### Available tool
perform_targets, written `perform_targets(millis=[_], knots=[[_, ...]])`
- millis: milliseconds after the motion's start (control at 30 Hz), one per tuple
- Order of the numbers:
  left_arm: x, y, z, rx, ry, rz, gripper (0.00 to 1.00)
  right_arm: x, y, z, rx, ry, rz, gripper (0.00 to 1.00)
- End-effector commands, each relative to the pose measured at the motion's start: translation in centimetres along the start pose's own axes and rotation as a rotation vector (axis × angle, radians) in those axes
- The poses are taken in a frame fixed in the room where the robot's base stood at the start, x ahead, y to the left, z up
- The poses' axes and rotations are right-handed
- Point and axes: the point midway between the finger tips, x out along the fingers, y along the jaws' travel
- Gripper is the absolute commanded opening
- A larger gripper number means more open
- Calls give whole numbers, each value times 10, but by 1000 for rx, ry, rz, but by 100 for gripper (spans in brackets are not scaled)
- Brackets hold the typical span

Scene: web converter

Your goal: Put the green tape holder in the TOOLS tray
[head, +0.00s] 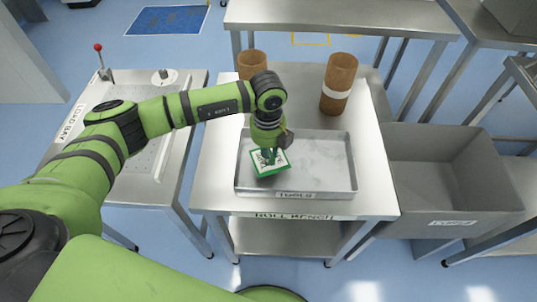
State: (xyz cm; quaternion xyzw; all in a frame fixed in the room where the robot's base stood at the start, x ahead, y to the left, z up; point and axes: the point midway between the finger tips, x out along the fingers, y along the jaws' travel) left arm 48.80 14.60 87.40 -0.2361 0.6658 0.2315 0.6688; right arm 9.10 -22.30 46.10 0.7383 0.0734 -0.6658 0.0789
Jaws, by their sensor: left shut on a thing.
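The green tape holder (272,168) has a green edge and a pale face with markings. It shows over the left part of the metal tray labelled TOOLS (325,178). My left gripper (268,155) points down over the tray and is shut on the tape holder, hiding part of it. The holder looks tilted, and I cannot tell whether it touches the tray floor. The right part of the tray is bare. My right gripper does not show.
The tray lies on a steel bench (220,170). Two brown rolls (340,77) (252,63) stand behind the tray. A grey bin (450,185) stands to the right. A LOAD BAY table (185,165) with a red-knobbed lever (101,60) is on the left.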

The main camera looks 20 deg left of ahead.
Motion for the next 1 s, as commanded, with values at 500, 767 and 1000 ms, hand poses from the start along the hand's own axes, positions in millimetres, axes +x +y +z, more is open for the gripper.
perform_targets(millis=[500, 767, 1000], knots=[[30, 0, 0, 1, 1, 1, 0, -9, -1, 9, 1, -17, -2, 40], [32, 0, 0, 1, 1, 2, 45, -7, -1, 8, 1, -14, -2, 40], [30, 0, 0, 1, 0, 1, 45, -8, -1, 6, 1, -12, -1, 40]])
